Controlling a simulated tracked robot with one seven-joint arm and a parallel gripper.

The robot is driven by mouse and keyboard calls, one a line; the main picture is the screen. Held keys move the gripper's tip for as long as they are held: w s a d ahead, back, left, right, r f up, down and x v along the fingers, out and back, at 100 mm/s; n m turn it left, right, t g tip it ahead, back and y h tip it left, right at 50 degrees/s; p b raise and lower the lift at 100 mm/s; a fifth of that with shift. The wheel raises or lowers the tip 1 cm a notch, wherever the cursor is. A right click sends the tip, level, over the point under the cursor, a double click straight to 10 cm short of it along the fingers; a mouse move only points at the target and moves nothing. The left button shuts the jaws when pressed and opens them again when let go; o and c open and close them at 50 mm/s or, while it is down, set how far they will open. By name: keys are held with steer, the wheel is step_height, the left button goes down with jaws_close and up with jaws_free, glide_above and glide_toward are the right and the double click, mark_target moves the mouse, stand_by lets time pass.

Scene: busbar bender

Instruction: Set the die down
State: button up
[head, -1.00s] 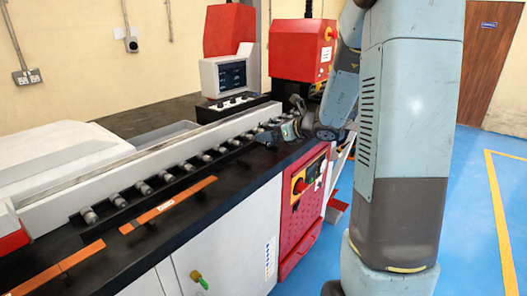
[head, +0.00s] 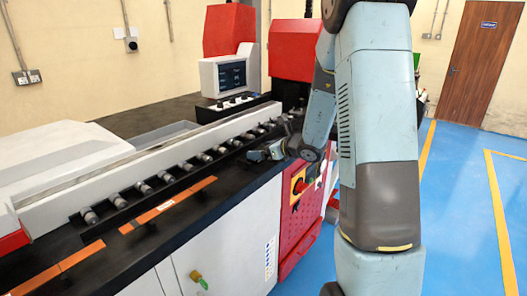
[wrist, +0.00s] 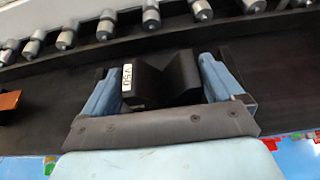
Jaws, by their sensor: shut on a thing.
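The die is a black block with a V-shaped notch and a white label reading "V50"; it shows in the wrist view (wrist: 163,80). My gripper (wrist: 158,84) has its two blue fingers on either side of the die and is shut on it. The die is over the black bench top (wrist: 50,105); I cannot tell whether it touches the surface. In the head view my gripper (head: 262,152) is low over the bench near its front edge, and the die is too small or hidden to make out there.
A row of grey rollers (head: 163,177) runs along the bench behind the gripper. Copper strips (head: 150,212) lie along the front of the bench. A red machine (head: 295,55) and a monitor (head: 231,74) stand at the back. Dark bench top is clear around the die.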

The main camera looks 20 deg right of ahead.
steer(key=o, duration=1.6)
